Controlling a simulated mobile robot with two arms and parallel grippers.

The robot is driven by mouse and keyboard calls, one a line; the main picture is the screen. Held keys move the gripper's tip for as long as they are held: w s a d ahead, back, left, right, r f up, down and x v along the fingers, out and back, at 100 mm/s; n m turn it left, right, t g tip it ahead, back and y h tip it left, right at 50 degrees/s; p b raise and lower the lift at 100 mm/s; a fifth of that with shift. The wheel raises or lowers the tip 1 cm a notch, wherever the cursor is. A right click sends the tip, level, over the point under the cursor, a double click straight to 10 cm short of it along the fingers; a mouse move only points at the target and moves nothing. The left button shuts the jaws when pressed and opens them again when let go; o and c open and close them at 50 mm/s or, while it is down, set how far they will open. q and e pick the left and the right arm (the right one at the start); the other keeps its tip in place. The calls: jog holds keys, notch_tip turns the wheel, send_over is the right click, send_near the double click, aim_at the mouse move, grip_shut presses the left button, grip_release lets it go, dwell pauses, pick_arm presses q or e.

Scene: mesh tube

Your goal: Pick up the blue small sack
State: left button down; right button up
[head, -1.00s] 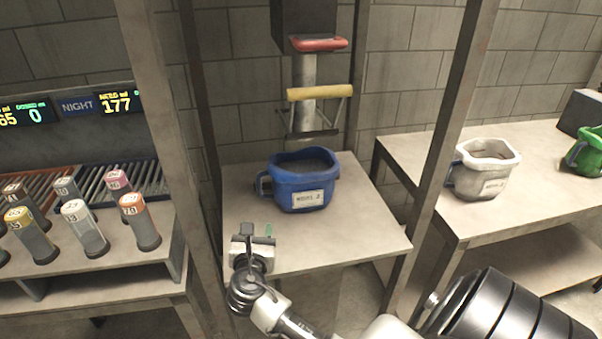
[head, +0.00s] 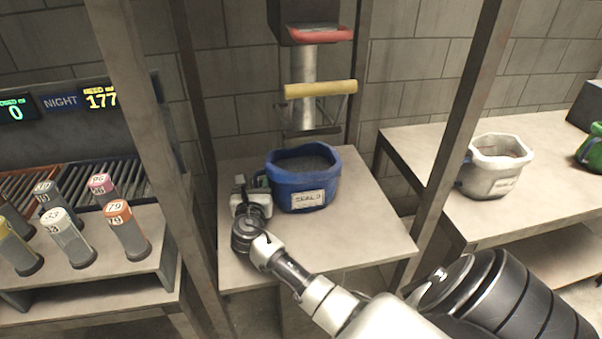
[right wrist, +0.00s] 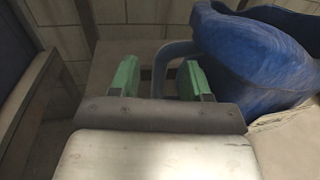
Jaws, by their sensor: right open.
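The blue small sack (head: 303,185) stands upright on a small table (head: 350,248), filled with dark material, with a white label on its front and a loop handle on its left side. My right gripper (head: 252,183) is at the sack's left, level with the handle. In the right wrist view my right gripper (right wrist: 158,80) is open, its green fingers apart. The blue handle (right wrist: 166,58) of the sack (right wrist: 250,55) shows between and just beyond them. I cannot tell whether either finger touches it. My left gripper is not in view.
A chute with a yellow bar (head: 320,89) and a red-edged part (head: 320,34) hangs behind the sack. Metal posts flank the table. A white sack (head: 493,170) and a green sack (head: 590,150) stand on the right table. Several labelled canisters (head: 127,228) stand at left.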

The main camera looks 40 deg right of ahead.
jog(key=shift+x, duration=1.05)
jog(key=shift+c, duration=0.2)
grip_shut()
dwell(0.4)
